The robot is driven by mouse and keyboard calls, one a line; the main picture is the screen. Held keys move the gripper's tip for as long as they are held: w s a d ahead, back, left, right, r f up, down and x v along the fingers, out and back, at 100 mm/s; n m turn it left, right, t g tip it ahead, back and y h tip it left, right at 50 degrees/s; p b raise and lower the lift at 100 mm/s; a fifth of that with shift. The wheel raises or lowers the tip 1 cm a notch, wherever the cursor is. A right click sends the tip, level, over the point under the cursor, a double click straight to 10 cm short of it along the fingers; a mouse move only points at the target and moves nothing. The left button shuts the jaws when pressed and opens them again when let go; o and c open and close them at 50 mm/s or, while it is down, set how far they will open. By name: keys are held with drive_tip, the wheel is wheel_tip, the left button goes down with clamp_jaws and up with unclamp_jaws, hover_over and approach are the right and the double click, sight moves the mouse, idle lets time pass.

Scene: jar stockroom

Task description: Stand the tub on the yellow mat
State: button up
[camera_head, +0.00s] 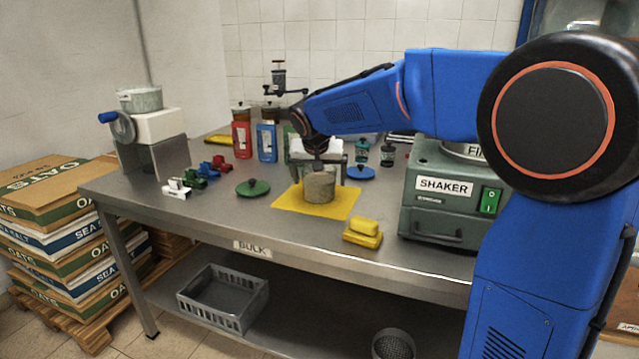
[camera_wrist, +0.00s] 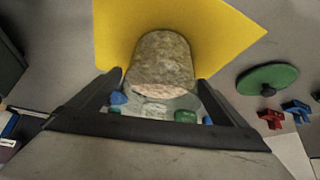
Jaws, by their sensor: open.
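The tub (camera_head: 319,188) is a short, round, mottled beige-grey container. It stands upright on the yellow mat (camera_head: 282,199), near the middle of it. In the wrist view the tub (camera_wrist: 162,62) shows between my fingers, with the yellow mat (camera_wrist: 225,40) behind it. My gripper (camera_head: 318,174) is over the top of the tub, pointing down. Its fingers are apart, one on each side of the tub, with gaps showing in the wrist view (camera_wrist: 160,82). My gripper partly hides the far side of the tub's top.
A green lid (camera_head: 252,187) lies left of the mat and a blue lid (camera_head: 361,173) behind right. The shaker machine (camera_head: 445,190) stands right. Colored clips (camera_head: 196,179) and red and blue containers (camera_head: 242,140) stand left and behind.

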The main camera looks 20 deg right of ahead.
drive_tip(key=v, duration=0.9)
drive_tip(key=shift+a+r, duration=0.1)
drive_tip(key=shift+r, duration=0.05)
